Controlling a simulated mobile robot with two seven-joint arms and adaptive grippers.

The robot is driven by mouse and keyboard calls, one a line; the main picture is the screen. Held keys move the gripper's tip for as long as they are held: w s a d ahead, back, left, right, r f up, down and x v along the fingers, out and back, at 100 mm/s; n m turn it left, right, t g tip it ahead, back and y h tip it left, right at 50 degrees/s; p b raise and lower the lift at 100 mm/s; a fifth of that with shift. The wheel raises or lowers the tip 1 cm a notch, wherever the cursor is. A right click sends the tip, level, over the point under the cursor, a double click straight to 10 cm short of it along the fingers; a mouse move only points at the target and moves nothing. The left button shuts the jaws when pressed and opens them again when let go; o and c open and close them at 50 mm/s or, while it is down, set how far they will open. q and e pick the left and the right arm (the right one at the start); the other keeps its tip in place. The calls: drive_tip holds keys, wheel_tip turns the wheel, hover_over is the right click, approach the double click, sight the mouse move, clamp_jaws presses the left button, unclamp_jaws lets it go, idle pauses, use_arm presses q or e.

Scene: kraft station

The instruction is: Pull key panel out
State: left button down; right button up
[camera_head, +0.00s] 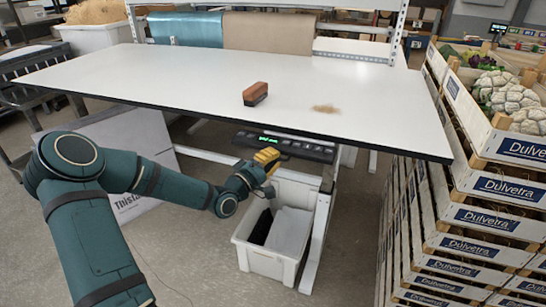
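The key panel (305,149) is a dark, narrow unit with a row of keys and a small green display. It sits just below the front edge of the white table (180,80), right of the picture's middle. My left gripper (272,162), with yellow parts, is at the front of the panel, left of its middle, and covers a bit of it. It looks close to or touching the panel; I cannot tell which. Its fingers are too small to show whether they are open or shut. My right gripper is out of view.
A reddish-brown brush-like block (255,94) and a brown patch of crumbs (326,109) lie on the table. A white bin (270,259) stands below my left gripper, beside a white table leg (317,240). Stacked Dulvetra crates (470,218) stand close on the right.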

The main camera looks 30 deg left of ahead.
use_arm(q)
drive_tip(key=c, duration=1.1)
unclamp_jaws()
drive_tip(key=shift+w, duration=0.1)
drive_tip(key=v, duration=1.2)
drive_tip(key=w+d+f+m+g+h, duration=0.25)
drive_tip(key=d+f+m+g, duration=0.4)
drive_tip(key=d+f, duration=0.9)
drive_tip(key=s+d+f+m+g, duration=0.2)
drive_tip(key=s+d+f+g, duration=0.1)
drive_tip(key=s+d, duration=0.1)
drive_tip(key=s+d+f+m+g+y, duration=0.1)
drive_tip(key=s+d+f+m+g, duration=0.1)
drive_tip(key=s+d+f+g, duration=0.2)
drive_tip(key=s+d+f+m+g, duration=0.3)
drive_tip(key=s+d+f+g, duration=0.1)
drive_tip(key=s+d, duration=0.1)
drive_tip(key=shift+s+d+f+g+y, duration=0.2)
drive_tip(key=shift+s+d+g+y, duration=0.05)
drive_tip(key=shift+s+d, duration=0.05)
